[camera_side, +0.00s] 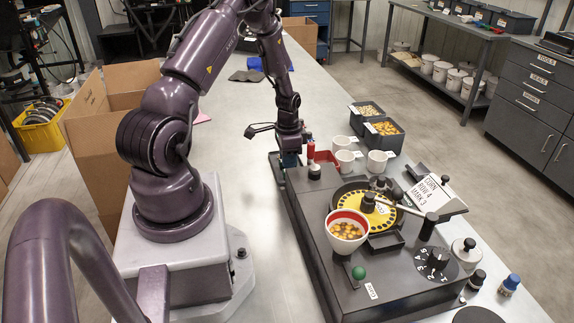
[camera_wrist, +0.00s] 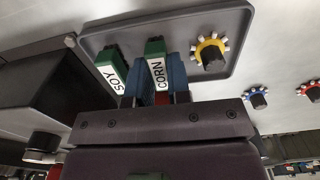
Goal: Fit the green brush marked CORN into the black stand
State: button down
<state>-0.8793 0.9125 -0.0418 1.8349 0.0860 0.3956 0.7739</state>
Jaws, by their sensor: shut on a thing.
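The green brush marked CORN (camera_wrist: 157,68) has a white label and stands between the blue fingers of my gripper (camera_wrist: 162,86) in the wrist view. My gripper is shut on it, low over a grey tray (camera_wrist: 240,28). In the side view my gripper (camera_side: 290,160) is at the far left end of the dark machine, and the brush cannot be made out there. A small black holder (camera_side: 387,243) sits on the machine in front of the yellow disc; I cannot tell if it is the stand.
A green SOY brush (camera_wrist: 113,72) stands close left of the CORN brush. A yellow-rimmed round part (camera_wrist: 210,52) is to its right in the tray. White cups (camera_side: 343,160) stand behind.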

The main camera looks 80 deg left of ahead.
jog(key=shift+r, duration=1.5)
jog(key=shift+r, duration=0.1)
notch_tip(320, 180, up, 19)
jog(key=w+d, duration=0.5)
jog(key=d, duration=0.4)
jog(key=w+d, duration=0.5)
jog(key=d, duration=2.3)
jog(key=shift+s+a+f, duration=0.1)
jog(key=shift+s+f, duration=0.1)
jog(key=shift+f, duration=2.7)
jog(key=shift+s+a+f, duration=0.1)
jog(key=shift+s+f, duration=0.05)
jog(key=shift+f, duration=2.7)
jog(key=shift+f, duration=0.35)
